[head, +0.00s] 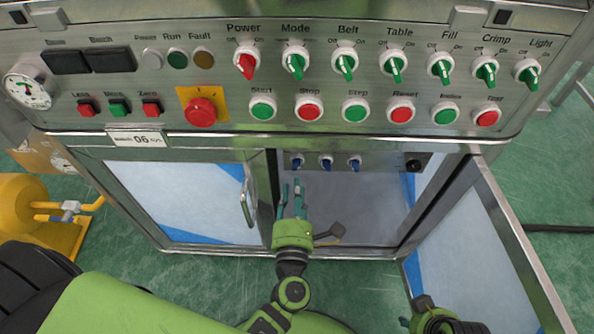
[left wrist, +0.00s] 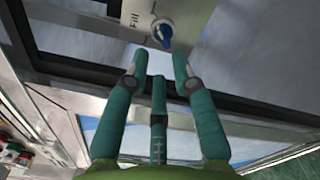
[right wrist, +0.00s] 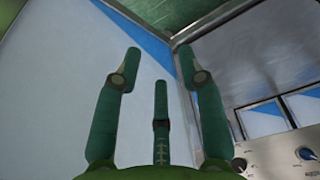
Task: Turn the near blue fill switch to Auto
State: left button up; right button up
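A blue fill switch (left wrist: 163,32), with the label "Fill" beside it, shows on a pale panel in the left wrist view. In the head view a row of three small blue switches (head: 326,162) is on the panel inside the open cabinet; their labels are too small to read. My left gripper (head: 292,188) is at the cabinet opening, below the leftmost of these switches. Its fingers (left wrist: 159,58) are spread and empty, with the fill switch just beyond the tips, apart from them. My right gripper (right wrist: 160,60) is open and empty, low near the right door.
The open right door (head: 515,230) stands out beside my right arm. The closed left door (head: 180,200) has a metal handle. Above is the main panel (head: 215,75) with green switches, a red power switch and push buttons. A yellow machine (head: 35,210) stands at left.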

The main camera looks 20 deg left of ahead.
aim_at(296, 168)
pick_arm(q)
jog(key=x, duration=0.5)
jog(key=shift+w, duration=0.35)
grip_shut()
pick_arm(e)
jog(key=shift+v, duration=0.8)
